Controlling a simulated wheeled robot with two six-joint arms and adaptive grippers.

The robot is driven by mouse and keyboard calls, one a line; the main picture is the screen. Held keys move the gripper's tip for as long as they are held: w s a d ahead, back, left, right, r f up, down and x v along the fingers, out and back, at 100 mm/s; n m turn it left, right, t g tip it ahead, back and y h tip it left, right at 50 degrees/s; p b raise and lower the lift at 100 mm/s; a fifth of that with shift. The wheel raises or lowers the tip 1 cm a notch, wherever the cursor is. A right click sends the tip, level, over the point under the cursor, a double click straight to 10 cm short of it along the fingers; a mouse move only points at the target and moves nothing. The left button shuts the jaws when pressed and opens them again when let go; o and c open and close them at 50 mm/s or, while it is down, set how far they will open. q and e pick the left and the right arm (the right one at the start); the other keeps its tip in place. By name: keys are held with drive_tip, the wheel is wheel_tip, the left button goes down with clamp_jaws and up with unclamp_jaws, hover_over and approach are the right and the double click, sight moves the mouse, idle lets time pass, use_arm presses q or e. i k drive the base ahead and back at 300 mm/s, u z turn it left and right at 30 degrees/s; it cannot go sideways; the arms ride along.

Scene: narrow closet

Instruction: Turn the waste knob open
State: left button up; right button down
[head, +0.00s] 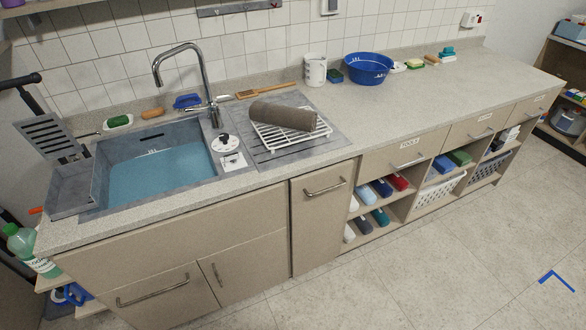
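The waste knob (224,142) appears as a small round white and dark control on the grey sink deck, right of the basin. A small white label with a dark mark (233,161) lies just in front of it. The knob's turn position is too small to tell. The sink basin (100,165) holds blue-tinted water. Its drain cannot be made out through the water. A chrome tap (205,75) stands behind the knob, its spout arching over the basin. Neither of my grippers is in view.
A white rack (291,138) with a rolled brown towel (283,115) sits on the drainer right of the knob. A grey tray (72,188) and slotted panel (47,136) stand at the sink's left. A blue bowl (368,68) is farther right. The right worktop is mostly clear.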

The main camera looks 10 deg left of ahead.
sight(233, 157)
drive_tip(key=z, duration=0.4)
drive_tip(key=k, duration=0.65)
drive_tip(key=z, duration=0.45)
drive_tip(key=i, duration=1.35)
drive_tip(key=u, duration=1.05)
drive_tip(key=i, duration=0.8)
drive_tip(key=u, duration=0.9)
